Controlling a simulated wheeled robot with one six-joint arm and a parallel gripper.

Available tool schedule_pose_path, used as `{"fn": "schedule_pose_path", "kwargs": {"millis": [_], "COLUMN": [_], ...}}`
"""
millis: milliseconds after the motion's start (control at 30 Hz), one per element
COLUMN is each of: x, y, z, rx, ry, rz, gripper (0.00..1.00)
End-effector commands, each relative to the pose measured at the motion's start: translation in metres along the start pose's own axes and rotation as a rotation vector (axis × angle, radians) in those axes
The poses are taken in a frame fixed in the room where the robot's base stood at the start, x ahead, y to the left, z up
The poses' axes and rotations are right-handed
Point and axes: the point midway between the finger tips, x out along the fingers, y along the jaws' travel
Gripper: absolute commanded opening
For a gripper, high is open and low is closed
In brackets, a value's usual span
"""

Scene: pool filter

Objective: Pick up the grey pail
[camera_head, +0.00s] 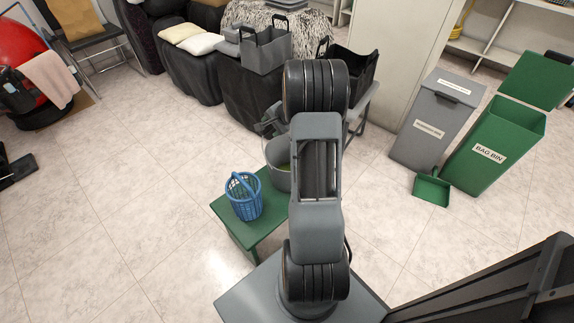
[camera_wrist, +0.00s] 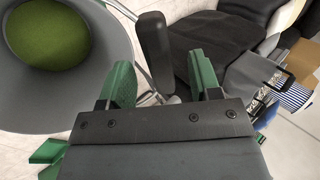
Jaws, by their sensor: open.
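The grey pail (camera_head: 277,178) stands on a small green bench, partly hidden behind my arm in the head view. In the wrist view the pail (camera_wrist: 103,45) fills the upper left, with its round mouth facing the camera and something green inside. A dark upright grip (camera_wrist: 154,45), seemingly on the pail's thin wire handle, shows between my fingers. My gripper (camera_wrist: 160,66) is open, its two green fingers on either side of that grip in the picture. I cannot tell whether they touch it.
A blue basket (camera_head: 244,198) stands on the green bench (camera_head: 256,226), left of the pail. Behind are a black-draped table (camera_head: 248,100) with grey bags and a black bag. To the right stand a grey bin (camera_head: 432,130), a green bin (camera_head: 500,135) and a green dustpan (camera_head: 431,189).

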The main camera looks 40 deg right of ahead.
Motion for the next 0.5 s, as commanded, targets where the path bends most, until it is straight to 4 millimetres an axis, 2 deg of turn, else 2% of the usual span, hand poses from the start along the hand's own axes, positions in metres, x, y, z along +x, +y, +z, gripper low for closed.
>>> {"fn": "schedule_pose_path", "kwargs": {"millis": [33,200,333,500], "x": [0.011,0.033,0.041,0.043], "y": [0.003,0.003,0.002,0.001], "z": [0.001,0.001,0.001,0.001], "rx": [0.000,0.000,0.000,0.000], "ry": [-0.003,-0.002,-0.001,-0.001], "rz": [0.002,0.002,0.002,0.001], "gripper": [0.57,0.57,0.57,0.57]}}
